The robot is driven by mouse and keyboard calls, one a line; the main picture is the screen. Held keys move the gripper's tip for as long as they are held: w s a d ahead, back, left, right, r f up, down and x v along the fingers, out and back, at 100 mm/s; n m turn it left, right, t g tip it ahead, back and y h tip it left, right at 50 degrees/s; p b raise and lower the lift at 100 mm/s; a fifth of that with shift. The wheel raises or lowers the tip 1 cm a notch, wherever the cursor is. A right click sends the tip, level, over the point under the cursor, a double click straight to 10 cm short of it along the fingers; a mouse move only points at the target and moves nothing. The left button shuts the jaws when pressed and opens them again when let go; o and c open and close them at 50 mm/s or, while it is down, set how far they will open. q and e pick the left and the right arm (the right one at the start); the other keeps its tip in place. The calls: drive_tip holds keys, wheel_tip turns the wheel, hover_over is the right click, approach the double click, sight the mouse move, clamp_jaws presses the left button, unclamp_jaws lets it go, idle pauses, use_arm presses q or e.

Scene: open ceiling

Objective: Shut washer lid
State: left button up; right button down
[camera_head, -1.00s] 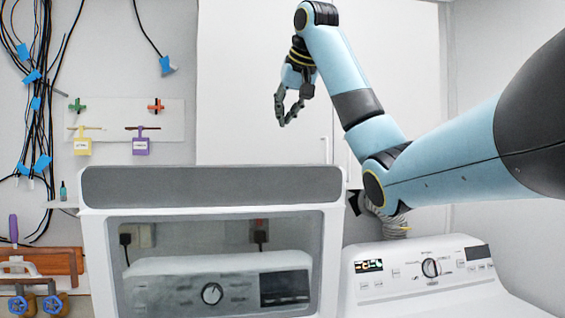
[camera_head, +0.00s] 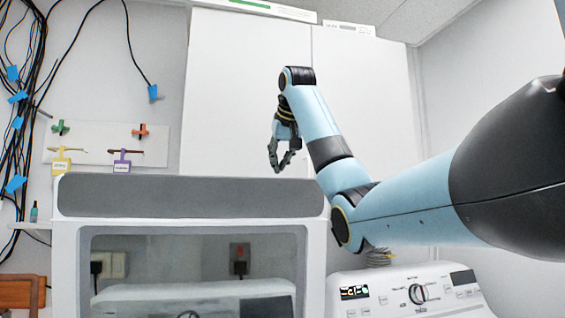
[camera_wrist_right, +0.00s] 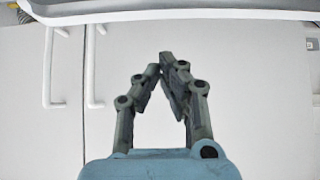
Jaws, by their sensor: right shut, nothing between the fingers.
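The washer lid (camera_head: 190,196) stands raised at the lower centre-left of the head view, with a grey top edge, white frame and a see-through window. The washer's control panel (camera_head: 190,309) shows dimly through the window. My right gripper (camera_head: 275,170) is just above the lid's top edge in that picture, in front of white cabinet doors. Its fingers are together and empty. In the right wrist view my right gripper (camera_wrist_right: 162,66) points toward a pale, dark-edged strip across the top, which I cannot identify surely. My left gripper is not in view.
A second white machine (camera_head: 415,292) with a dial stands at the right. White cabinet doors (camera_head: 240,90) fill the back; their handles (camera_wrist_right: 92,60) show in the wrist view. Dark cables (camera_head: 25,130) and a tool board (camera_head: 95,148) are at the left.

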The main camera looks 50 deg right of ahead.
drive_tip(key=shift+s+a+f, duration=0.35)
drive_tip(key=shift+s+f, duration=0.4)
drive_tip(key=shift+f, duration=0.15)
drive_tip(key=shift+s+a, duration=0.15)
drive_tip(key=shift+f, duration=0.15)
